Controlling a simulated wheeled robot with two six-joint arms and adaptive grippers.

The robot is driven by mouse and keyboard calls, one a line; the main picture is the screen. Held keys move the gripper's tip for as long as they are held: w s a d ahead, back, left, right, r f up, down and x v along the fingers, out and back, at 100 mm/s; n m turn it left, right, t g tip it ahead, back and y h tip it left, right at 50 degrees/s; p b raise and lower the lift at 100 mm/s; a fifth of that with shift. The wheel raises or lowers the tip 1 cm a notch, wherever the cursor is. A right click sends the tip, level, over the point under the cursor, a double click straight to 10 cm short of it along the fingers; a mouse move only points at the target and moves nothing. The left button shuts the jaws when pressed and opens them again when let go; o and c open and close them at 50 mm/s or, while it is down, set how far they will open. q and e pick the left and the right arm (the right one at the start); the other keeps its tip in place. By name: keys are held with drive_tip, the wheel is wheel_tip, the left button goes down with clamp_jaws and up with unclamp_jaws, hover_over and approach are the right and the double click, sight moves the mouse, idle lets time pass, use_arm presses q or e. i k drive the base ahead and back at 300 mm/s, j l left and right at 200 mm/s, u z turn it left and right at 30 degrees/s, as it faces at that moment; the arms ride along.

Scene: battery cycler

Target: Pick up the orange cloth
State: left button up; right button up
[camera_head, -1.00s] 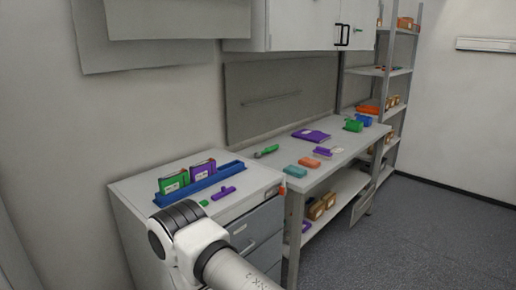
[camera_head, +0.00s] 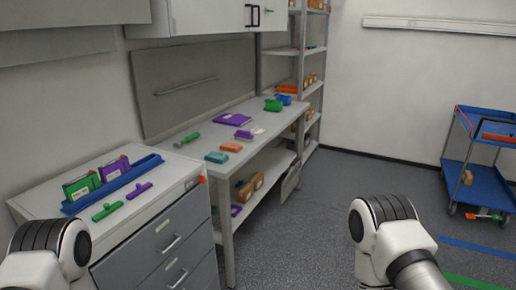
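A small flat orange piece (camera_head: 231,147) lies on the workbench near its front edge, just behind a teal piece (camera_head: 217,157) of similar shape. It looks like a folded cloth, but it is too small to be sure. A larger orange thing (camera_head: 286,88) lies at the far end of the bench by the shelves; I cannot tell what it is. Parts of both my arms show at the bottom of the view, well short of the bench. Neither of my grippers is in view.
A grey drawer cabinet (camera_head: 150,243) stands at left, with a blue rack (camera_head: 112,184) on top. The workbench (camera_head: 185,152) carries a purple folder (camera_head: 231,119) and small tools. A blue cart (camera_head: 478,177) stands at right. The floor (camera_head: 300,220) between is clear.

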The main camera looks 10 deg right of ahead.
sight(231, 147)
drive_tip(key=i+l+u, duration=0.1)
drive_tip(key=u, duration=0.35)
drive_tip(key=i+l+u, duration=0.1)
drive_tip(key=u, duration=0.35)
drive_tip(key=l+u, duration=0.25)
drive_tip(key=u, duration=0.2)
